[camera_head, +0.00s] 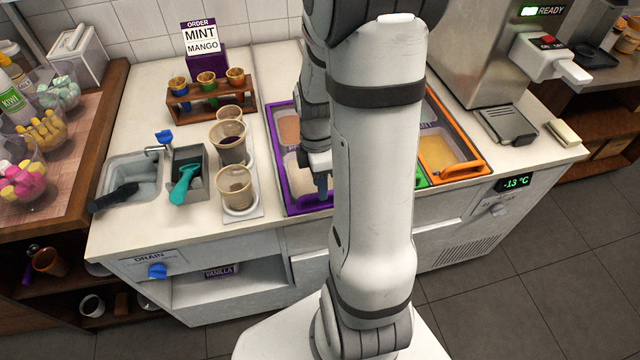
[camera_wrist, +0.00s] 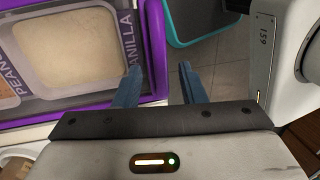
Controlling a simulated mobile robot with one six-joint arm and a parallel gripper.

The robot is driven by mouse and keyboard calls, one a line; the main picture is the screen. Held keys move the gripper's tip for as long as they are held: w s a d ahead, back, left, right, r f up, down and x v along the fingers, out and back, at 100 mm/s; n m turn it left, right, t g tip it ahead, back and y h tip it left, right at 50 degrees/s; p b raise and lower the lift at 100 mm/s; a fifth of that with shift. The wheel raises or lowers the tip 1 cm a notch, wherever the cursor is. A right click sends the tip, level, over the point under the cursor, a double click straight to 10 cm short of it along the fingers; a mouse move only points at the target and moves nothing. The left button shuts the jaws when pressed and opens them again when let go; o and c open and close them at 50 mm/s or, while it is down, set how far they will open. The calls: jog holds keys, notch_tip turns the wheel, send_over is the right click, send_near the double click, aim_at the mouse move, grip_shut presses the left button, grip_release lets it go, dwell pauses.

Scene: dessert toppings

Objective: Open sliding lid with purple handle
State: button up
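The purple-framed sliding lid (camera_head: 272,140) lies over the tubs in the counter, left of my arm in the head view. Its clear panes show a brown and a pale tub. In the wrist view its purple frame (camera_wrist: 80,109) and purple handle edge (camera_wrist: 154,45) show, with the words "PEANUT" and "VANILLA". My gripper (camera_wrist: 160,78) is open, with its two blue fingers apart. In the wrist view they appear on either side of the purple handle; contact cannot be told. In the head view my gripper (camera_head: 322,188) is over the lid's front part. My arm hides the lid's right part.
An orange-framed lid (camera_head: 476,172) and part of a green one (camera_head: 421,178) lie to the right. Cups (camera_head: 236,187) and a small sink (camera_head: 136,178) stand left. A machine (camera_head: 480,50) stands at the back right. A teal-edged object (camera_wrist: 205,36) shows near my fingers.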

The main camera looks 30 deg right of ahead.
jog(key=shift+s+f, duration=0.15)
jog(key=shift+f, duration=0.5)
grip_shut()
